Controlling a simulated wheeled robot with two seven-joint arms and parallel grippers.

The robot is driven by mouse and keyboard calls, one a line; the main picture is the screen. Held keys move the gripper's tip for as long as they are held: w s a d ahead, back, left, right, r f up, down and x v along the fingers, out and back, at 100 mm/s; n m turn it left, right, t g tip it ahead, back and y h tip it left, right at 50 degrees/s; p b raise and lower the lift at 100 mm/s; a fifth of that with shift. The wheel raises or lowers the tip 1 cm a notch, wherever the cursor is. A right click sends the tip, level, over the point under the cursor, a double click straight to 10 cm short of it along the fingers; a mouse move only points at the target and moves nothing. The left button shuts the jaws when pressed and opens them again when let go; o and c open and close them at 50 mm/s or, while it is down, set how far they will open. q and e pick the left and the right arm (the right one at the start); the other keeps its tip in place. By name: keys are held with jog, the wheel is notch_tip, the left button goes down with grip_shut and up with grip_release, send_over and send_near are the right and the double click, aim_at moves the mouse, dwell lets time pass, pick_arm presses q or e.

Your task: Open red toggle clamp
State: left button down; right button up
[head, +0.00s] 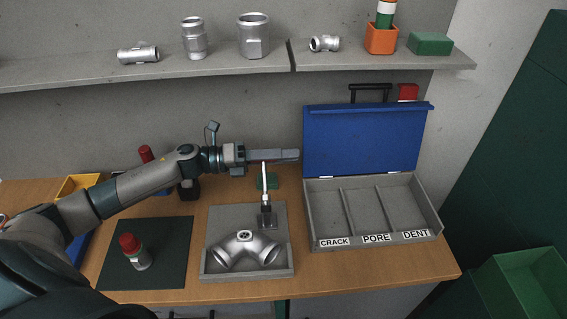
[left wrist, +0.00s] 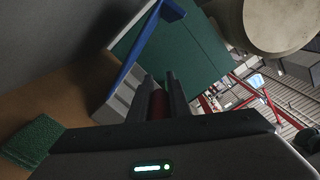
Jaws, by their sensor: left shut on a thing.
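The red toggle clamp stands at the back edge of the grey fixture (head: 217,218), and its light metal lever (head: 265,185) points up. Its dark base (head: 267,217) is beside the silver pipe casting (head: 230,253) lying in the fixture. My left gripper (head: 287,155) is at the top of the lever, with its fingers pointing right. In the left wrist view, the red clamp handle (left wrist: 158,106) is between the two dark fingers, which are shut on it. The fingers hide most of the handle in the head view. My right gripper is in neither view.
A grey sorting case (head: 323,214) with a raised blue lid (head: 362,140) stands right of the clamp. A red-capped bottle (head: 137,257) stands on a dark mat (head: 170,215) at left. Castings stand on the shelf (head: 215,69) above.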

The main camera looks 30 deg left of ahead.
pick_arm(q)
jog(key=shift+w+a+f+n+b, duration=0.2)
jog(key=shift+w+f+n, duration=0.1)
jog(key=shift+f+n, duration=0.25)
jog(key=shift+w+a+f+n+b, duration=0.15)
jog(key=shift+w+f+n, duration=0.2)
jog(key=shift+n, duration=0.3)
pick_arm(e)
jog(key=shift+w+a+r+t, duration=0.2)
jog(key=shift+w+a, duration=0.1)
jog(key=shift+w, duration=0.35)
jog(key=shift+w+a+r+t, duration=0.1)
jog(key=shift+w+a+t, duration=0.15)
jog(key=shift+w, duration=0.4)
pick_arm(q)
jog(key=c, duration=1.7)
grip_release()
jog(key=shift+o, duration=0.2)
jog(key=shift+s+a, duration=0.1)
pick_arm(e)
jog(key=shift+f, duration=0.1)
